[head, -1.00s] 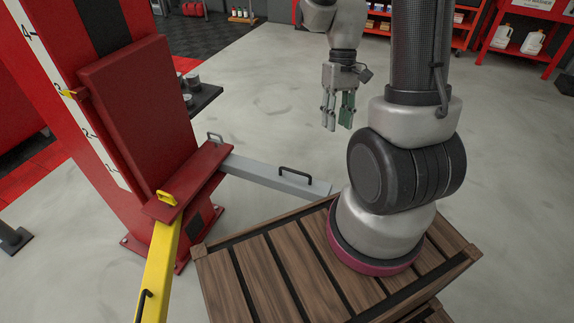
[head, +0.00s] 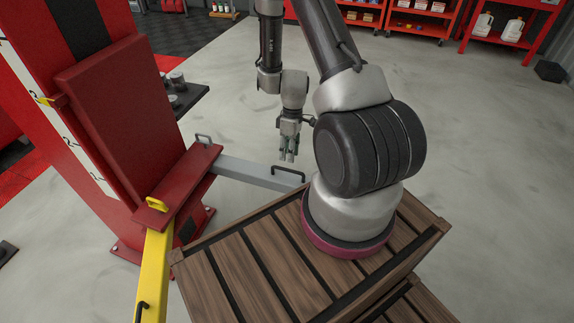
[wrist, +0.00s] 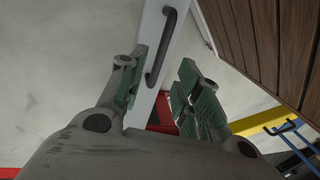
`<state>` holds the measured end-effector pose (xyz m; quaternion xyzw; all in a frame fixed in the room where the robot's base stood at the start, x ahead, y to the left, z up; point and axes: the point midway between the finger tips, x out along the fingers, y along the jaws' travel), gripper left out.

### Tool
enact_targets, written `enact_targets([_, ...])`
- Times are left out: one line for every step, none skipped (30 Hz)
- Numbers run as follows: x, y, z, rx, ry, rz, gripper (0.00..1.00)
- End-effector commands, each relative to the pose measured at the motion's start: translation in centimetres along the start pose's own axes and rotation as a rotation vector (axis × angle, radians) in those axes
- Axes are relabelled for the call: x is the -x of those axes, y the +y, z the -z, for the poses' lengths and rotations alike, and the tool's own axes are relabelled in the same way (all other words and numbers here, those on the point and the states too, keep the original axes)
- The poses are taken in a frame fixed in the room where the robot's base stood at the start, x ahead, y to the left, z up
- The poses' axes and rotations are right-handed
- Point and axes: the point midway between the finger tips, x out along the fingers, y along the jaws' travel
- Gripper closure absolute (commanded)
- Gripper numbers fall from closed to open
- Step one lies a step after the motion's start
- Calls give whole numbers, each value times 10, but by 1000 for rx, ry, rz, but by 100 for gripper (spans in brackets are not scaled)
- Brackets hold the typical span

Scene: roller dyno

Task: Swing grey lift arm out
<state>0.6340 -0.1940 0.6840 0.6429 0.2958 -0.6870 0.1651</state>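The grey lift arm (head: 245,171) reaches right from the red lift carriage (head: 180,190) toward my wooden base, with a black handle (head: 288,173) near its outer end. My gripper (head: 287,156) points down just above and behind that handle. In the wrist view the grey arm (wrist: 153,40) runs between my fingers, and its black handle (wrist: 162,48) lies ahead of the gap between the green-padded fingertips (wrist: 158,80). The fingers are apart with nothing between the pads. I cannot tell how far the handle is below them.
A yellow lift arm (head: 155,270) extends toward the front from the same carriage. The red lift post (head: 90,130) stands at left. A dark shelf with metal cans (head: 177,80) is behind the carriage. Open concrete floor (head: 220,100) lies beyond the grey arm.

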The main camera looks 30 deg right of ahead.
Motion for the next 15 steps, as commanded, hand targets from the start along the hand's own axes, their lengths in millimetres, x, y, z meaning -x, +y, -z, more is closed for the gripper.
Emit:
enact_targets([-10, -1, -1, -1, -3, 3, 67])
enact_targets([-15, -1, -1, -2, -3, 3, 67])
enact_targets([-22, -1, -1, -1, -3, 3, 67])
enact_targets([-27, -1, -1, -2, -3, 3, 67])
enact_targets([-32, -1, -1, -2, -2, 3, 67])
enact_targets([-38, -1, -1, -2, -3, 2, 67])
enact_targets([-42, -1, -1, -3, -2, 2, 67])
enact_targets([-46, -1, -1, -2, -2, 2, 67])
enact_targets([-50, -1, -1, -2, -2, 3, 67])
enact_targets([-53, 0, 0, -3, -2, 2, 67])
enact_targets([-55, 0, 0, -3, -1, 1, 67])
enact_targets([-57, 0, 0, -2, -1, 1, 67])
enact_targets([-58, 0, 0, -2, -1, 1, 67])
enact_targets([-59, 0, 0, -2, -1, 1, 67])
enact_targets([-60, 0, 0, -2, -1, 0, 67])
